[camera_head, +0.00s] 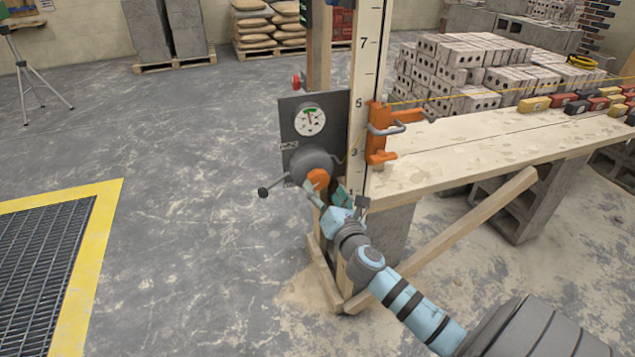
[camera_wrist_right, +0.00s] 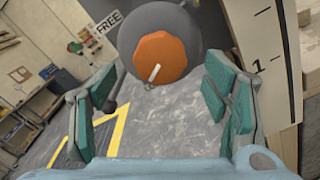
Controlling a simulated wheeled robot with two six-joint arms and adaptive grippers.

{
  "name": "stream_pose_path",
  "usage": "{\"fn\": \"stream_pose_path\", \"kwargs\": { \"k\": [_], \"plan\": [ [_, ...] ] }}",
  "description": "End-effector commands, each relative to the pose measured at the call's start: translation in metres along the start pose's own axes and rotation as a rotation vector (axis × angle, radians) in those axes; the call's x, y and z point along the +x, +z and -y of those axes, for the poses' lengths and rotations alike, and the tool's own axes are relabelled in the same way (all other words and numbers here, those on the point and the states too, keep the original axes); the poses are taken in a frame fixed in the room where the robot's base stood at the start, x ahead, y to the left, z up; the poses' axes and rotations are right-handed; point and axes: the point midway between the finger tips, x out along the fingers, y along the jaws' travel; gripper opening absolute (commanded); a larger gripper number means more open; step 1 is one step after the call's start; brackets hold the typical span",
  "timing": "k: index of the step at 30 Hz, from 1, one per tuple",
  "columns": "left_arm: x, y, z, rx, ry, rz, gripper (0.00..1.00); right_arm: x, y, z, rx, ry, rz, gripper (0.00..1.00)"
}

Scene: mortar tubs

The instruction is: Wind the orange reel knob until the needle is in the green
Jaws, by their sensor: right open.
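The orange reel knob (camera_head: 317,178) sits on the front of a grey round reel (camera_head: 309,162) on the post. In the right wrist view the knob (camera_wrist_right: 162,55) is ahead, with a white mark on its lower part. My right gripper (camera_head: 324,192) is open, its fingers on either side just short of the knob, apart from it. In the wrist view the green-padded fingers (camera_wrist_right: 160,100) hold nothing. The round gauge (camera_head: 309,120) on the dark panel has a green arc at its top; its small needle points roughly upward, its exact place hard to tell. My left gripper is out of view.
A numbered staff (camera_head: 365,80) and an orange clamp (camera_head: 379,135) stand to the right, beside the plank bench (camera_head: 470,150). The floor to the left is clear up to the yellow-edged grate (camera_head: 40,250).

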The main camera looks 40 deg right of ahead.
Motion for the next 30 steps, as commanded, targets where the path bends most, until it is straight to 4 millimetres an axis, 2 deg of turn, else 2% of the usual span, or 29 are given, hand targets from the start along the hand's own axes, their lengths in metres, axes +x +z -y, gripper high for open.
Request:
{"fn": "stream_pose_path", "kwargs": {
  "k": [3,6,10,17,26,30],
  "plan": [
    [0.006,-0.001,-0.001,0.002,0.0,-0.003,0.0,0.027,-0.001,0.001,0.002,0.0,0.001,0.69],
    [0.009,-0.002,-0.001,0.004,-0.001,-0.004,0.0,0.042,-0.002,0.001,0.001,-0.001,0.0,0.69],
    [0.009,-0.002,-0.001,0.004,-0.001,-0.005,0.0,0.05,-0.001,0.0,0.001,0.0,-0.001,0.69],
    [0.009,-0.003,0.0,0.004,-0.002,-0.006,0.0,0.051,-0.001,0.0,0.001,0.001,-0.002,0.69],
    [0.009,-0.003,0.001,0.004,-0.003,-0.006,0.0,0.051,-0.001,0.0,0.001,0.001,-0.002,0.21],
    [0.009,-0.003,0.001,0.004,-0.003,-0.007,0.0,0.051,-0.001,0.0,0.05,0.001,-0.002,0.21]
  ]
}}
